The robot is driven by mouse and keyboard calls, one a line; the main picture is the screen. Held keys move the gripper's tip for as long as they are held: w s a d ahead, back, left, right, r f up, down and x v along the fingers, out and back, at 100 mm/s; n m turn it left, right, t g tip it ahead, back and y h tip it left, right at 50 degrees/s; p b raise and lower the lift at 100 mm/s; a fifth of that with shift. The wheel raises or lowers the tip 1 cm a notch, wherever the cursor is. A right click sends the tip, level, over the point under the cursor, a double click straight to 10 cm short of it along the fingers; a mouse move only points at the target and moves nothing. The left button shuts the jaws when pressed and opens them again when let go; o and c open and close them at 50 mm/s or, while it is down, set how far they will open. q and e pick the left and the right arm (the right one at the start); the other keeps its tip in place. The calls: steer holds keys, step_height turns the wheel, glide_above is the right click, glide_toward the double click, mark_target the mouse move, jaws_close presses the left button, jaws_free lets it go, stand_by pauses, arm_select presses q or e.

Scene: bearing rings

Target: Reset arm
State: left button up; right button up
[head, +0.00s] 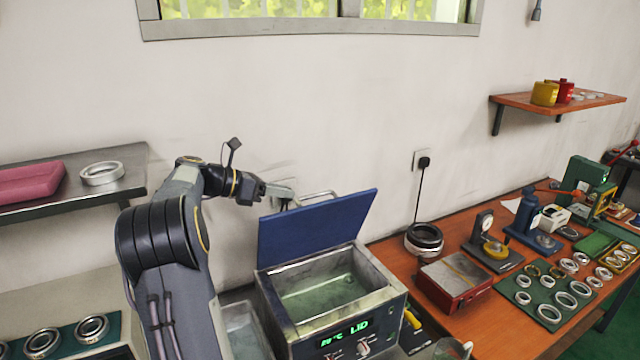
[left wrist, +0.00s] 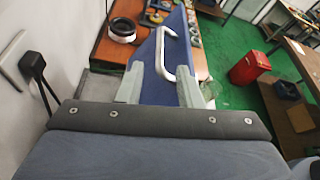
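My left arm comes in from the left in the head view, and its gripper (head: 284,192) is behind the raised blue lid (head: 318,232) of the bath, near the lid's metal handle (head: 318,196). In the left wrist view the two grey fingers (left wrist: 160,90) are apart. The handle (left wrist: 178,52) on the blue lid shows ahead, between and beyond the fingers. I see no contact with the handle. My right gripper is not in view.
The open bath (head: 325,290) shows "LID" on its display. An orange-brown bench (head: 480,318) at right holds a red box (head: 455,282), a green mat of rings (head: 545,290) and presses. A metal shelf (head: 110,190) is at left. The wall is close behind the arm.

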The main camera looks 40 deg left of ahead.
arm_select(q)
steer(key=s+d+f+m+g, duration=0.1)
steer(key=s+d+m+g, duration=0.1)
steer(key=s+d+m, duration=0.5)
steer(key=s+d+m+g, duration=0.15)
steer(key=d+m, duration=0.25)
steer(key=d, duration=0.7)
steer(key=s+d+f+m+g, duration=0.1)
steer(key=s+d+m+g, duration=0.15)
steer(key=d+m, duration=0.5)
steer(key=s+d+f+m+y+b, duration=0.2)
steer(key=s+d+f+m, duration=0.8)
steer(key=s+f+m, duration=0.3)
steer(key=shift+s+y, duration=0.15)
steer(key=shift+y, duration=0.15)
steer(key=shift+f+b, duration=0.2)
steer(key=shift+b, duration=0.15)
steer(key=shift+c, duration=0.7)
steer(key=shift+r+g, duration=0.1)
steer(key=shift+g, duration=0.2)
jaws_close()
